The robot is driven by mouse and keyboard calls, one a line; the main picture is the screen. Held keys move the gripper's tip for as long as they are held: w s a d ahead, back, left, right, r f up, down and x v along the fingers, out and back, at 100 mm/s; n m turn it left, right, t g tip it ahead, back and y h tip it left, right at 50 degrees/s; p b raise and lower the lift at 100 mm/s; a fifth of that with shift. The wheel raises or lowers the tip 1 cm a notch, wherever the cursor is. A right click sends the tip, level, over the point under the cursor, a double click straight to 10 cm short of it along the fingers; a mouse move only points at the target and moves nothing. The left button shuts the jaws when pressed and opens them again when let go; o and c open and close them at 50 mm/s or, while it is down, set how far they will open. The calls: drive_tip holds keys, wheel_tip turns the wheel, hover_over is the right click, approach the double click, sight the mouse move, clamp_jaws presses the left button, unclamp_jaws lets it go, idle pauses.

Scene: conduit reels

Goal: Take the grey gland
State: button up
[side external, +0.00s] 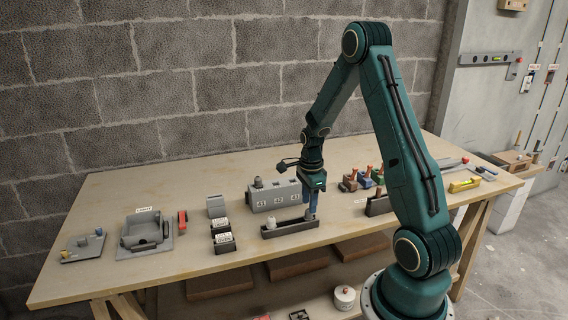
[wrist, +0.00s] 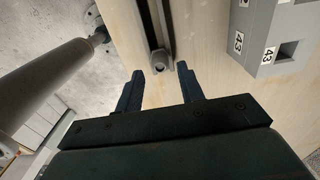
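My gripper (wrist: 160,74) is open, with its two blue fingers apart and nothing visibly held between them. In the wrist view a small grey gland (wrist: 159,61) sits at the near end of a dark channel-shaped tray (wrist: 149,25), just beyond the fingertips and roughly midway between them. In the side view my gripper (side external: 311,204) points down over the right end of the dark tray (side external: 290,229). There its fingers mostly hide the gland. Another small light-coloured piece (side external: 270,223) shows at the left end of that tray.
A grey block with numbered labels (side external: 275,197) stands just behind the tray; it also shows in the wrist view (wrist: 265,35). Another dark tray (side external: 378,206) and coloured blocks (side external: 364,179) stand to the right.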

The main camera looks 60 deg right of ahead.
drive_tip(key=shift+f, duration=1.5)
clamp_jaws()
drive_tip(key=shift+r, duration=1.05)
drive_tip(key=shift+r, duration=1)
